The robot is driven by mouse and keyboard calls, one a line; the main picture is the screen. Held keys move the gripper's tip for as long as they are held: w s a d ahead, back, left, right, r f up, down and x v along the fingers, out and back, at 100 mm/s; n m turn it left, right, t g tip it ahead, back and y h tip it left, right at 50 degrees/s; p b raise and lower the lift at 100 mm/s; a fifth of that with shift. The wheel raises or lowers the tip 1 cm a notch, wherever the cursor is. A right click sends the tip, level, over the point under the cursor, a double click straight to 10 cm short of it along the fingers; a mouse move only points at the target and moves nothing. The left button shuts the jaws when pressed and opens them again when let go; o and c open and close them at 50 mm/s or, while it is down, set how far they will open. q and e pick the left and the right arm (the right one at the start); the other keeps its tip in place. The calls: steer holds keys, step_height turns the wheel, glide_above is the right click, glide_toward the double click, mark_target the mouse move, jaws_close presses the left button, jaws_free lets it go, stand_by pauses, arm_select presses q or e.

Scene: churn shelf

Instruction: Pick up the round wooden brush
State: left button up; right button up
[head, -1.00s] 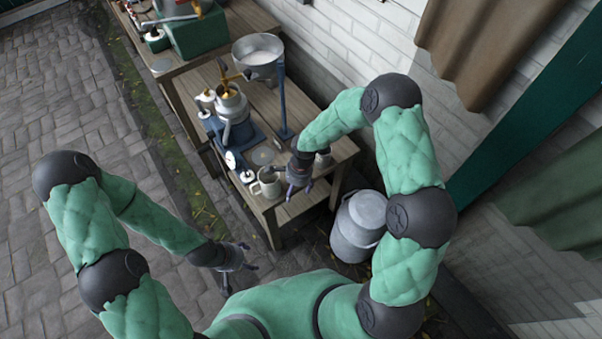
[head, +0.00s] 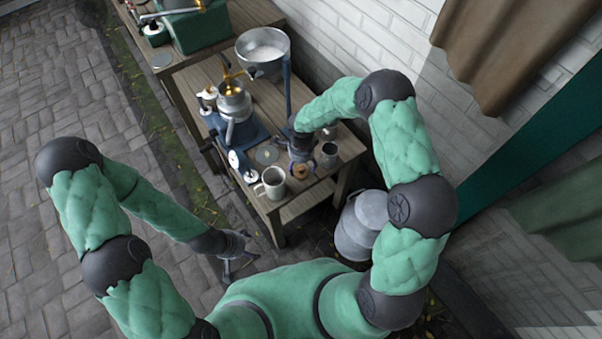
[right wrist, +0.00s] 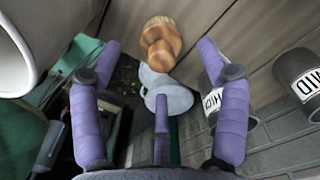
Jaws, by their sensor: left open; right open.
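The round wooden brush (right wrist: 160,42), tan and orange-brown with a knobbed handle, shows at the upper middle of the right wrist view. In the head view it is a small brown round shape (head: 302,172) at the near end of the wooden table, partly hidden by my right gripper (head: 299,162). My right gripper is open, its purple fingers spread on either side of the brush in the wrist view, with nothing held. Whether they touch it I cannot tell. My left gripper (head: 236,252) is open and empty, low and left of the table.
A cream mug (head: 271,183) stands left of the brush and a grey metal cup (head: 328,156) right of it. A separator with a steel bowl (head: 263,52) stands farther back on the wooden table (head: 330,184). A milk can (head: 358,232) stands on the ground beside it.

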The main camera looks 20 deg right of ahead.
mark_target(301, 167)
steer(key=shift+w+f+b, duration=0.1)
steer(key=shift+f+b, duration=0.75)
steer(key=shift+f, duration=1.85)
steer(key=c, duration=1.3)
steer(key=shift+c, duration=0.2)
steer(key=shift+r, duration=0.15)
steer(key=shift+r+p, duration=0.35)
steer(key=shift+r, duration=0.3)
steer(key=s+r+p, duration=0.3)
steer(key=s+r, duration=0.8)
steer(key=s, duration=0.3)
steer(key=shift+a+r, duration=0.25)
steer(key=shift+a, duration=0.1)
